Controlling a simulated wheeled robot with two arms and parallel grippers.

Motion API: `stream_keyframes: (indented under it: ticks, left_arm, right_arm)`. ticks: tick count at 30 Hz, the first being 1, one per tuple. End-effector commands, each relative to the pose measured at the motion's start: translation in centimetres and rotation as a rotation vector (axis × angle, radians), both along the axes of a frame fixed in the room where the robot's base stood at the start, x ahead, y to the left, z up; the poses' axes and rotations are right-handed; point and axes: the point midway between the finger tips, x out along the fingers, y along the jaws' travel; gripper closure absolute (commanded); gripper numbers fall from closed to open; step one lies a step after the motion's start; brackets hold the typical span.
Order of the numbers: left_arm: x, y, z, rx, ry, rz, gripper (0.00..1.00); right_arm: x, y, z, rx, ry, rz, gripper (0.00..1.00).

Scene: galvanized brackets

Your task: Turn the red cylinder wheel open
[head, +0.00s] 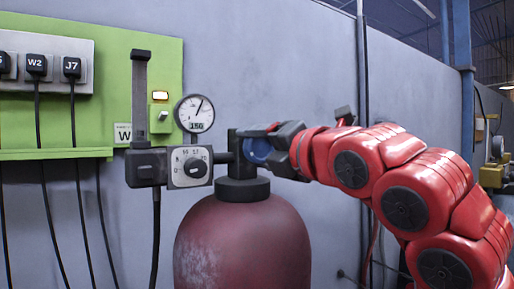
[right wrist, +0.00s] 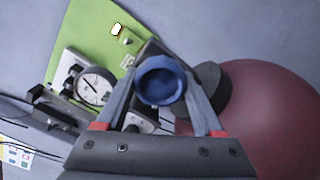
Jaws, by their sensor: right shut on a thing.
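The dark red cylinder (head: 243,245) stands upright by the wall, with a dark valve neck (head: 242,188) on top. Its valve wheel (head: 257,150) is blue, not red, and faces right in the head view. My right gripper (head: 272,149) reaches in from the right and is shut on the wheel. In the right wrist view the blue wheel (right wrist: 160,80) sits between the two fingers, one on each side, with the red cylinder (right wrist: 270,105) at the right. My left gripper does not show.
A round gauge (head: 195,113) stands above a grey dial box (head: 190,167), left of the valve. A green panel (head: 100,60) carries labelled plugs, W2 (head: 36,66) and J7 (head: 72,68), with hanging cables. A dark vertical pipe (head: 362,80) runs behind my right arm.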

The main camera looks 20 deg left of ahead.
Motion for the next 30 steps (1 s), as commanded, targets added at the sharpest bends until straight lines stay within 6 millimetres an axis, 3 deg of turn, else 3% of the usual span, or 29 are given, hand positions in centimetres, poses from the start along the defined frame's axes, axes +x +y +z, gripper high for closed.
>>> stream_keyframes:
  ticks: [23,24,29,30]
  left_arm:
    - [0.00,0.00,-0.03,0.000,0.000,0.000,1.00]
    - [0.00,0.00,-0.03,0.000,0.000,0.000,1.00]
    - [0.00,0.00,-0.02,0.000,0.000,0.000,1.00]
    - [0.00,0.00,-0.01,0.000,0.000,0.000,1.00]
  right_arm:
    - [-0.02,0.17,-0.42,-0.074,-0.080,0.005,0.86]
    - [-0.02,0.17,-0.43,-0.075,-0.080,0.005,0.29]
    - [0.01,0.11,-0.34,-0.073,-0.081,0.003,0.01]
    - [0.00,0.09,-0.30,-0.072,-0.082,0.003,0.01]
